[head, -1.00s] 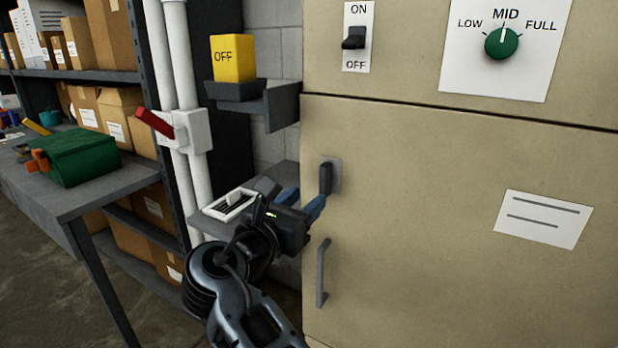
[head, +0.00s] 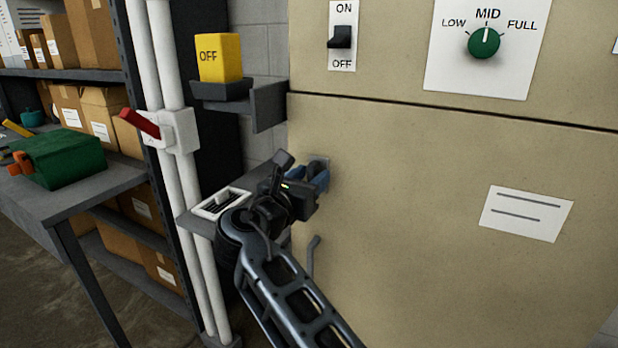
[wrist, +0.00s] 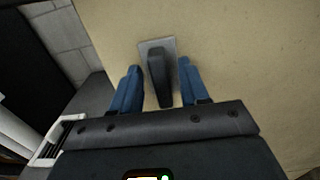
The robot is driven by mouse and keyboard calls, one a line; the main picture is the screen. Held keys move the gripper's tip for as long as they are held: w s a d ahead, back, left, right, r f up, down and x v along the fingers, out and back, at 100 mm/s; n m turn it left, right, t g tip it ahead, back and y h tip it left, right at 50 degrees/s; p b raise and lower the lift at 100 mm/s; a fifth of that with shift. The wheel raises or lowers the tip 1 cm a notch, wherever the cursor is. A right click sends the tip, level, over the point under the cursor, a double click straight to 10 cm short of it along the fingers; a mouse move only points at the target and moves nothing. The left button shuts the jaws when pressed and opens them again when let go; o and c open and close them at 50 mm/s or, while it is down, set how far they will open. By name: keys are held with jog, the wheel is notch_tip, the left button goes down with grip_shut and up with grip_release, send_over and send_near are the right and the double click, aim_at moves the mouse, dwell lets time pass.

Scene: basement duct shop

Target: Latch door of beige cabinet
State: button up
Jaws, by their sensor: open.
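The beige cabinet (head: 420,200) fills the right side of the head view, its door flush with the front as far as I can see. The dark latch handle on its grey plate shows in the wrist view (wrist: 158,78), nearly upright and slightly tilted. My gripper (head: 314,177) is at the latch, with its blue fingers open. In the wrist view the fingers (wrist: 158,85) stand one on each side of the handle, with gaps showing. In the head view my gripper mostly hides the handle. The grey door pull (head: 312,255) is below, partly behind my arm.
Left of the cabinet are a shelf with a yellow OFF block (head: 219,58), a red lever (head: 140,122) on white pipes and a white slotted box (head: 221,203). A workbench holds a green box (head: 62,158). An ON/OFF switch (head: 341,38) and green dial (head: 484,43) sit above the door.

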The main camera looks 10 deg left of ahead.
jog(key=shift+c, duration=0.4)
grip_shut()
jog(key=shift+s+d+f+m+b, duration=0.1)
jog(key=shift+d+f+m+b, duration=0.1)
jog(key=shift+m+b, duration=2.2)
jog(key=shift+s+d+f+m+b, duration=0.15)
jog(key=shift+m+b, duration=1.1)
jog(key=shift+m, duration=2.35)
jog(key=shift+w+d+f+m+b, duration=0.2)
jog(key=shift+m+b, duration=1.6)
jog(key=shift+m, duration=1.2)
jog(key=shift+s, duration=0.15)
